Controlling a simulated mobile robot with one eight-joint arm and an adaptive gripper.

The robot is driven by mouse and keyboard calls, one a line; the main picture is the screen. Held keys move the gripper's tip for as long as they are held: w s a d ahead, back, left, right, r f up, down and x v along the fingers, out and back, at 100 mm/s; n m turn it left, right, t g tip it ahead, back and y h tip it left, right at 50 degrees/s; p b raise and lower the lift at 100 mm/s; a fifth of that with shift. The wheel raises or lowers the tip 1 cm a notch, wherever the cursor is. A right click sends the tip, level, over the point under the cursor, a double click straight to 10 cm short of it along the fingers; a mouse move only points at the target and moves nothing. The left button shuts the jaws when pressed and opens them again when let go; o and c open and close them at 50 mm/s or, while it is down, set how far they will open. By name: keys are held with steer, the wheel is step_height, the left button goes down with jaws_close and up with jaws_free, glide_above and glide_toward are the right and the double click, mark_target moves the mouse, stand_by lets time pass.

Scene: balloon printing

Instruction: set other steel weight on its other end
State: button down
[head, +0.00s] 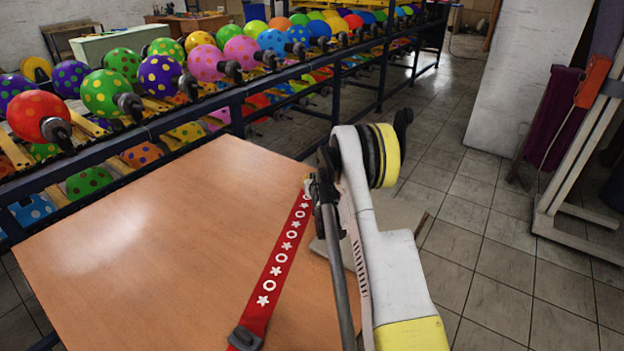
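A red ribbon (283,262) with white stars and rings lies flat and slantwise on the wooden table (160,240). A dark grey steel weight (245,338) sits on its near end, at the bottom of the head view. My gripper (312,190) is at the ribbon's far end, near the table's right edge. My arm covers much of the gripper, so its fingers cannot be made out clearly. A small pale, metallic bit shows by the fingers; I cannot tell whether it is the other weight or part of the gripper.
A dark rack (235,98) with rows of colourful, mostly dotted balloons stands along the table's far side. The table left of the ribbon is bare. Tiled floor (490,260) lies open to the right, with a pale metal stand (548,228) beyond.

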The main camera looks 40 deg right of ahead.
steer(key=shift+s+f, duration=0.1)
steer(key=shift+f, duration=0.35)
steer(key=c, duration=1.6)
jaws_free()
steer(key=shift+a, duration=0.1)
